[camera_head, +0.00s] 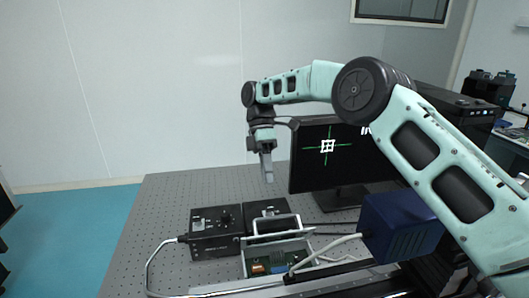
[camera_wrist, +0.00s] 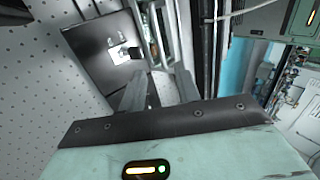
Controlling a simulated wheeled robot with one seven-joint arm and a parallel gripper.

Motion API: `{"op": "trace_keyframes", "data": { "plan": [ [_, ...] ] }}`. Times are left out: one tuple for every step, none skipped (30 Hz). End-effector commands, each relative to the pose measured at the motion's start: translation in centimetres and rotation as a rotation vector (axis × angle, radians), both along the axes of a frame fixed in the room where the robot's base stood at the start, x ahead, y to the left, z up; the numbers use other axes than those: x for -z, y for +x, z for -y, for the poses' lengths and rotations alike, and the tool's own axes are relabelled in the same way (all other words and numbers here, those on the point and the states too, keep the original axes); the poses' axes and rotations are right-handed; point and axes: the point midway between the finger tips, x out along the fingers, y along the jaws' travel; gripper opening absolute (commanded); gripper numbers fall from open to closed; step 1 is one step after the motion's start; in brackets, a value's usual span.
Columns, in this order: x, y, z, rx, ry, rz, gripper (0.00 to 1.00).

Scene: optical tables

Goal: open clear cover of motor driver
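The motor driver (camera_head: 256,270) is an open-looking box with a green circuit board inside, on the table in the head view. A pale-edged clear panel (camera_head: 270,238), which looks like its cover, rises tilted at the back of the box; its exact angle is hard to tell. My gripper (camera_head: 267,180) points down in the air above and behind the box, clear of it. In the wrist view my gripper (camera_wrist: 160,72) shows two fingers apart with nothing between them. Pale metal edges (camera_wrist: 158,32), possibly of the cover frame, show beyond the fingertips.
A black box with a knob (camera_head: 216,222) stands left of the driver, with another black box (camera_head: 266,208) behind it. A monitor (camera_head: 335,150) stands behind right, and a blue box (camera_head: 402,228) right. Pale cables cross the front. The perforated table (camera_head: 165,210) is free at left.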

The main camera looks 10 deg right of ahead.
Motion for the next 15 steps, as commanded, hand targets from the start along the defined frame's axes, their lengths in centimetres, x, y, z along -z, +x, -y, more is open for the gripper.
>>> {"op": "trace_keyframes", "data": {
  "plan": [
    [-0.5, 0.5, 0.0, 0.001, 0.002, 0.003, 0.33],
    [-0.9, 0.7, 0.0, 0.001, 0.002, 0.003, 0.33],
    [-1.3, 1.0, -0.1, 0.001, 0.002, 0.003, 0.33],
    [-1.6, 1.2, -0.1, 0.001, 0.001, 0.002, 0.33],
    [-1.9, 1.4, -0.1, 0.001, 0.001, 0.002, 0.33],
    [-2.2, 1.7, -0.1, 0.001, 0.001, 0.002, 0.33],
    [-2.6, 1.8, -0.1, 0.001, 0.001, 0.002, 0.33],
    [-2.8, 2.0, -0.1, 0.001, 0.001, 0.003, 0.33],
    [-3.2, 2.2, -0.1, 0.001, 0.001, 0.002, 0.33],
    [-3.8, 2.3, 0.0, 0.001, 0.0, 0.001, 0.33],
    [-4.3, 2.4, 0.0, 0.001, 0.0, -0.001, 0.33],
    [-4.5, 2.6, 0.0, 0.002, -0.001, -0.002, 0.33],
    [-4.7, 2.7, 0.0, 0.002, 0.0, -0.002, 0.33],
    [-4.9, 2.8, 0.0, 0.001, 0.0, -0.002, 0.33],
    [-5.0, 3.0, 0.0, 0.001, -0.001, -0.002, 0.33]
  ]
}}
